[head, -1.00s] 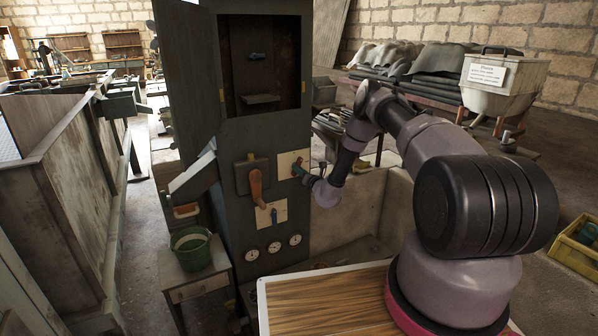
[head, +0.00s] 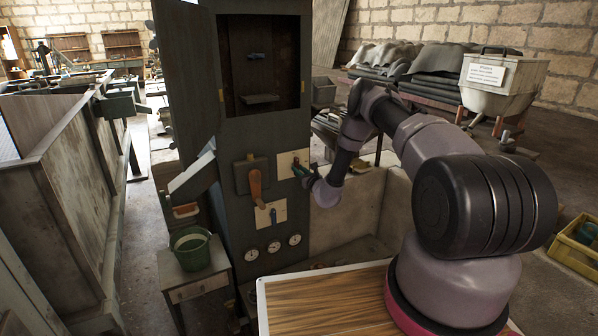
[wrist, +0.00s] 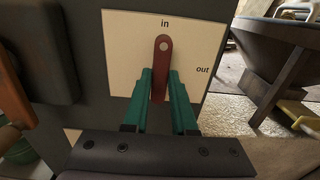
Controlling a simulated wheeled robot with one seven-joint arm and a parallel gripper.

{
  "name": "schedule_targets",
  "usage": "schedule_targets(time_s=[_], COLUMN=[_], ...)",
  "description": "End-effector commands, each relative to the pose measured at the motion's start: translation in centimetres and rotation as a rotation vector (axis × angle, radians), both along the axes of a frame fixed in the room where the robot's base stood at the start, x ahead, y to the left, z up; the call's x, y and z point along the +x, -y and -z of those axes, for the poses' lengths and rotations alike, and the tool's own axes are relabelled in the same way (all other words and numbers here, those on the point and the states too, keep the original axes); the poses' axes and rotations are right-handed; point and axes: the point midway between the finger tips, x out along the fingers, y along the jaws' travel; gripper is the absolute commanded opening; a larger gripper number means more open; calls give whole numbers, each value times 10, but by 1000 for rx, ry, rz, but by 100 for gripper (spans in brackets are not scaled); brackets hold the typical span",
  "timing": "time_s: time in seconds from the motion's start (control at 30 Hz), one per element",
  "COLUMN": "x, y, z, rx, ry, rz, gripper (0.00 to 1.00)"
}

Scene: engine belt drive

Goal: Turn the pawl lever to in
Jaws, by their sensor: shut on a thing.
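The pawl lever (wrist: 161,58) is a dark red bar with a rounded upper end and a pale round spot near that end. In the wrist view it stands upright on a cream plate (wrist: 125,35), its rounded end just under the word "in". The word "out" is to the right. My gripper (wrist: 160,76) has its green fingers on either side of the bar and is shut on it; the lower part is partly hidden between them. In the head view my gripper (head: 301,170) is at the upper cream plate (head: 286,160) on the dark cabinet.
An orange-handled lever (head: 255,188) is just left of the plate. Below are a second cream plate (head: 262,217) with a blue lever and several dials (head: 273,246). An open cabinet door (head: 188,80) stands above left. A green bucket (head: 190,250) sits on a small table.

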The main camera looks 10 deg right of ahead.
Motion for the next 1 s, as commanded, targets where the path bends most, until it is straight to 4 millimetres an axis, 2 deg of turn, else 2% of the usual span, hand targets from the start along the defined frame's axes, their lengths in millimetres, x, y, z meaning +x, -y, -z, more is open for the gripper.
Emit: schedule_targets(time_s=[0.27, 0.3, 0.37, 0.4, 0.77, 0.87, 1.0], x=[-1, -1, -1, -1, -5, -16, -42], y=[1, 1, 1, 1, 2, 6, 14], z=[1, 1, 1, 1, 1, 1, 1], rx=[-3, -3, -3, -3, -1, 0, -2], ry=[-2, -2, -2, -2, -2, -3, -5], rz=[0, 0, 0, 0, 0, 0, 0], gripper=[0, 29, 52, 55, 55, 55, 55])
